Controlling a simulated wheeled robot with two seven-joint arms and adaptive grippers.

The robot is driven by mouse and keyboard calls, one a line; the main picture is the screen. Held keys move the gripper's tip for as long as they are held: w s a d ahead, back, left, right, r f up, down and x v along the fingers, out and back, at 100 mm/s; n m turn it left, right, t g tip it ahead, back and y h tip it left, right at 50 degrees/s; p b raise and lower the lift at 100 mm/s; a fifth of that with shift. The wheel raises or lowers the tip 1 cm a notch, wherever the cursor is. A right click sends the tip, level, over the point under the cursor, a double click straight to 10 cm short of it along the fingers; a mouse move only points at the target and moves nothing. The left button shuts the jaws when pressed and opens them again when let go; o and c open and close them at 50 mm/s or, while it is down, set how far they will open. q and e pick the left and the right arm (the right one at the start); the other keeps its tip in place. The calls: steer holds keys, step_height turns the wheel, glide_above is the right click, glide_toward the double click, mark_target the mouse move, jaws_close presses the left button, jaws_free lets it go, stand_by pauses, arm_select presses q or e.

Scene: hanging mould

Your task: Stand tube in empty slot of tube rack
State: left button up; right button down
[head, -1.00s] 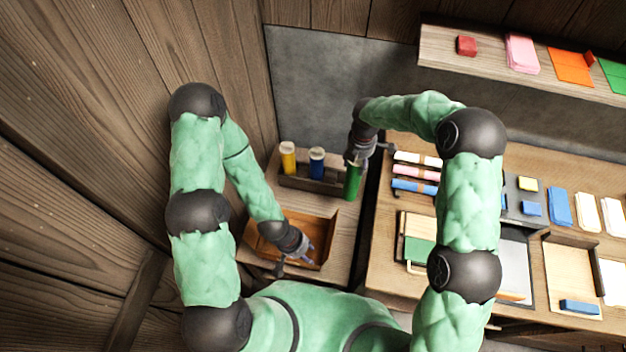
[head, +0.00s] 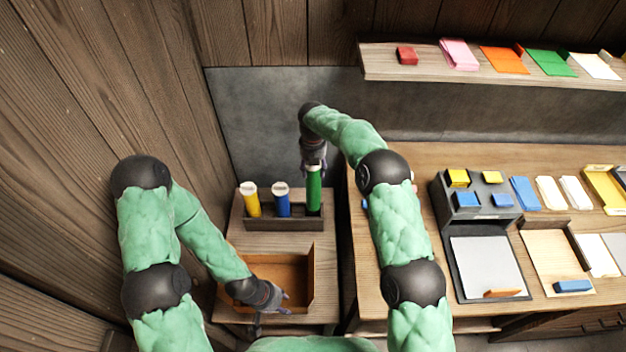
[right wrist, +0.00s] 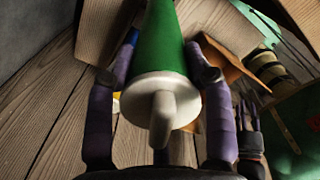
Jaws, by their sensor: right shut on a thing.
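The dark tube rack (head: 284,225) stands on the small wooden table at left centre. A yellow tube (head: 250,200) and a blue tube (head: 282,202) stand in it, both white-capped. My right gripper (head: 314,168) is shut on the green tube (head: 314,194), near its top. The green tube is upright at the rack's right end, its lower end by the front wall; I cannot tell how deep it sits. In the right wrist view the green tube (right wrist: 168,45) and its white cap lie between the fingers. My left gripper (head: 276,308) is open and empty by the box's front edge.
A brown open box (head: 305,285) sits in front of the rack. A wooden wall is close on the left. The larger table at right holds a grey organiser (head: 464,200), trays and cards. A shelf (head: 385,66) hangs above on the back wall.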

steer(key=shift+w+f+b, duration=0.2)
steer(key=shift+f+b, duration=1.65)
steer(key=shift+f, duration=1.4)
steer(key=shift+w+f+b, duration=0.15)
steer(key=shift+f+b, duration=1.7)
steer(key=shift+f, duration=1.4)
steer(key=shift+s+a, duration=0.1)
steer(key=shift+a, duration=0.05)
